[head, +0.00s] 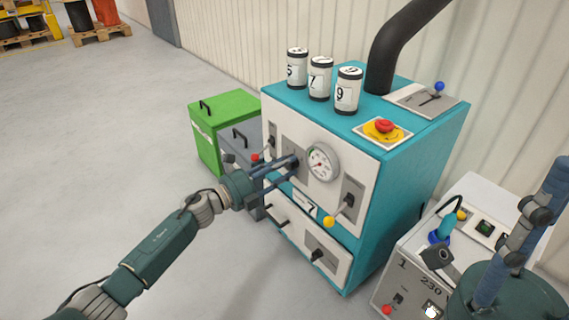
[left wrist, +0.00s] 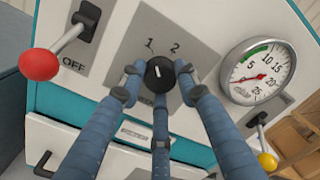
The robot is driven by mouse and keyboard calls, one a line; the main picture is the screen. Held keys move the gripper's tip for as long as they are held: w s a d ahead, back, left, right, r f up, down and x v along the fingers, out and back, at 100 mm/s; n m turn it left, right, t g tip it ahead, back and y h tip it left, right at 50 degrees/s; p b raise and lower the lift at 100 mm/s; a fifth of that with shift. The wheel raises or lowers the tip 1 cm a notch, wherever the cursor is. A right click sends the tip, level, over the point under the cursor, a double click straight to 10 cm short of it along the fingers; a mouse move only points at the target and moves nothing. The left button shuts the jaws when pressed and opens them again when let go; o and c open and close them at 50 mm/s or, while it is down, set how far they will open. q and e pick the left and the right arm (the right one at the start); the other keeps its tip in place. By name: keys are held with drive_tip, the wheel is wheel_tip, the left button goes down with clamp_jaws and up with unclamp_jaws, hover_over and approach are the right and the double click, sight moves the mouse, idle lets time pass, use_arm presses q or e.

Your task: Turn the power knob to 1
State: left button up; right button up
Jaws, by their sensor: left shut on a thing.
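The power knob (left wrist: 159,73) is round and black with a white pointer mark. It sits on a grey plate (left wrist: 185,62) on the white front panel, below the labels 1 and 2. The mark points roughly upward, leaning slightly toward 1. My left gripper (left wrist: 160,84) has its blue fingers closed around the knob, one on each side and one below.
A pressure gauge (head: 322,162) is right of the knob; a red-tipped lever (left wrist: 39,64), marked OFF, is left. A yellow-tipped lever (head: 331,221) is lower right. Numbered cans (head: 320,80) and a red stop button (head: 384,126) are on the teal cabinet (head: 405,190). Open floor lies left.

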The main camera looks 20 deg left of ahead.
use_arm(q)
drive_tip(key=shift+s+d+f, duration=0.25)
drive_tip(key=shift+d+f, duration=0.05)
drive_tip(key=shift+f, duration=0.05)
drive_tip(key=o, duration=1)
drive_tip(key=shift+o, duration=0.8)
drive_tip(key=shift+a+r, duration=0.1)
drive_tip(key=shift+r, duration=0.1)
drive_tip(key=shift+a, duration=0.1)
drive_tip(key=shift+s+a, duration=0.2)
drive_tip(key=v, duration=1.1)
drive_tip(key=shift+s, duration=0.15)
